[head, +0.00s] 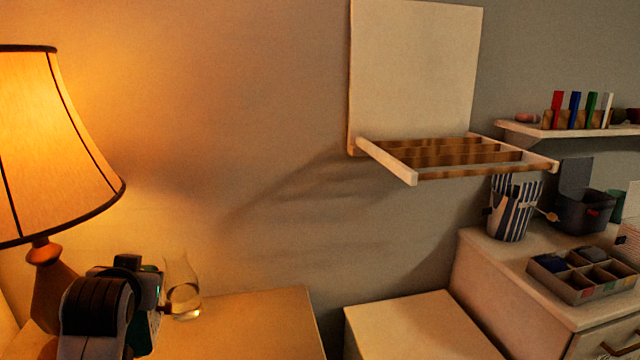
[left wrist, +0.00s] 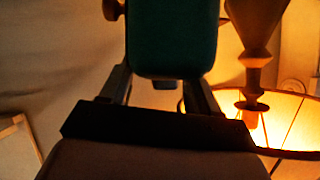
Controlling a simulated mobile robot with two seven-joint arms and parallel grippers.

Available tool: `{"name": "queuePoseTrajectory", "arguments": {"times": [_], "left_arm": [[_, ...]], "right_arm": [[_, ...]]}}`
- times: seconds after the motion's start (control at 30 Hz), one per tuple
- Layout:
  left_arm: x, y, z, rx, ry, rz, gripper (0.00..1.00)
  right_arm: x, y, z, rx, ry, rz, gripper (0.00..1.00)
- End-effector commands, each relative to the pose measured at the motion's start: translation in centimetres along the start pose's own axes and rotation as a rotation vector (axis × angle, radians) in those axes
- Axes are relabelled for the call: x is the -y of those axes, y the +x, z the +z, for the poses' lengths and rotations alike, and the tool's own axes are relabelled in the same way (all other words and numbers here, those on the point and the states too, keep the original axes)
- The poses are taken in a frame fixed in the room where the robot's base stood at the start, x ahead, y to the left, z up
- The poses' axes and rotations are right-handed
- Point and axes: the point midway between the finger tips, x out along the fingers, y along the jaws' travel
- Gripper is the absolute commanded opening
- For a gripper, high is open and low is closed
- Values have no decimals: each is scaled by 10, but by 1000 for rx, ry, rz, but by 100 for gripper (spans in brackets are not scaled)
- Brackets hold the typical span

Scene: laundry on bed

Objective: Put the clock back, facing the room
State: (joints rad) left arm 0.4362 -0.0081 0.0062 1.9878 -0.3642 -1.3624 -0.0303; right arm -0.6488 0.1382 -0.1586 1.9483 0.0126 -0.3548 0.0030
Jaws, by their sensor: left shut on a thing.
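The clock (head: 152,322) is a small teal block at the lower left of the head view, mostly hidden behind my left wrist. In the left wrist view the clock (left wrist: 172,40) fills the space between the fingers. My left gripper (left wrist: 158,88) is shut on it. In the head view the left gripper (head: 138,270) is beside the lamp, over the bedside table (head: 255,318). I cannot tell whether the clock touches the tabletop, and its face is not clear. My right gripper is not in view.
A lit lamp (head: 55,150) stands close on the left. A glass carafe (head: 183,298) stands just right of the clock. The table's right part is bare. A wall drying rack (head: 440,155), a dresser (head: 500,270) with bins and a shelf (head: 570,130) are to the right.

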Motion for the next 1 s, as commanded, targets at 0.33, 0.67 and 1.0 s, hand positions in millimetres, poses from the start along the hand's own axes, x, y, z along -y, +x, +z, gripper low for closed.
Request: {"name": "queuePoseTrajectory", "arguments": {"times": [0.33, 0.67, 1.0], "left_arm": [[-44, -55, 60, -54, 97, 185, 0], [-71, -109, 94, -95, 164, 315, 0], [-76, -121, 101, -106, 178, 341, 0]], "right_arm": [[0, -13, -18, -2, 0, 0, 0], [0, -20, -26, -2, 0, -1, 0], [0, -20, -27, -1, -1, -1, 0]]}}
